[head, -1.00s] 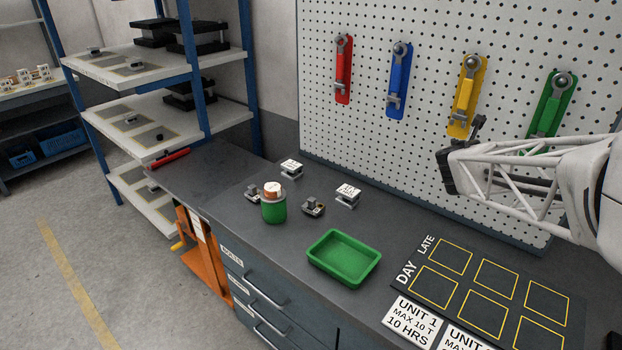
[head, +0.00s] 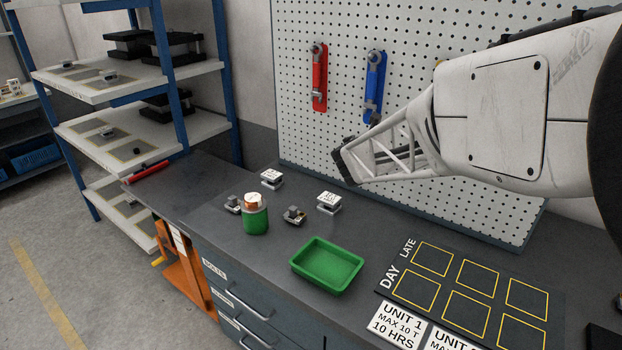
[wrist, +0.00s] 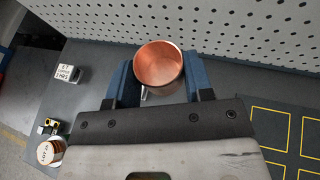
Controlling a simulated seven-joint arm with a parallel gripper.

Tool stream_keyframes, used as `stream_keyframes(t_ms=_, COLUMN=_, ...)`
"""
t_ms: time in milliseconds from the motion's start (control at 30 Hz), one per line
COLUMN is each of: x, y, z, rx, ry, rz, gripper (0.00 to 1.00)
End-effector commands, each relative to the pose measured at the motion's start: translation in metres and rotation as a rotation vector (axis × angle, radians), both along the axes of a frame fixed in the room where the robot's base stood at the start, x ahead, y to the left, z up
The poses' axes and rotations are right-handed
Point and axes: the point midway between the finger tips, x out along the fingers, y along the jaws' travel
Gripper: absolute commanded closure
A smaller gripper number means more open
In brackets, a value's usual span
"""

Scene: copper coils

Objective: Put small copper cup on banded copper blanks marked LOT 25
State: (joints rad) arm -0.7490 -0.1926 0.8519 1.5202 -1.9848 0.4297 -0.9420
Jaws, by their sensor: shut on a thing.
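A small copper cup (wrist: 160,68) is held upright-looking between the blue jaws of my gripper (wrist: 158,84) in the wrist view, its open mouth towards the camera and empty. In the head view my gripper (head: 346,166) is above the bench near the pegboard, and the cup is hidden there. The copper blanks (head: 252,200) with a pale band stand in a green holder (head: 256,220) on the bench, left of and below my gripper. In the wrist view the copper blanks (wrist: 50,151) show at the lower left; their lettering is too small to read surely.
Two white-topped label stands (head: 271,177) (head: 329,200) and two small metal pieces (head: 295,214) (head: 233,204) surround the green holder. A green tray (head: 327,264) is nearer the front. A dark board with yellow squares (head: 460,290) lies at right. The pegboard (head: 290,110) rises behind.

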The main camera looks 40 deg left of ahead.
Motion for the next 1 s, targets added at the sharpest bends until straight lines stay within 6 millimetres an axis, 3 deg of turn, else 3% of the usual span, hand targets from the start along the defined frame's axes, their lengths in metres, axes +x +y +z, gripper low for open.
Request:
stream_keyframes(t_ms=467, x=-0.062, y=0.114, z=-0.014, rx=-0.001, ry=0.002, rz=0.038, gripper=0.76)
stream_keyframes(t_ms=1000, x=-0.161, y=0.228, z=-0.030, rx=0.002, ry=0.001, rz=0.065, gripper=0.76)
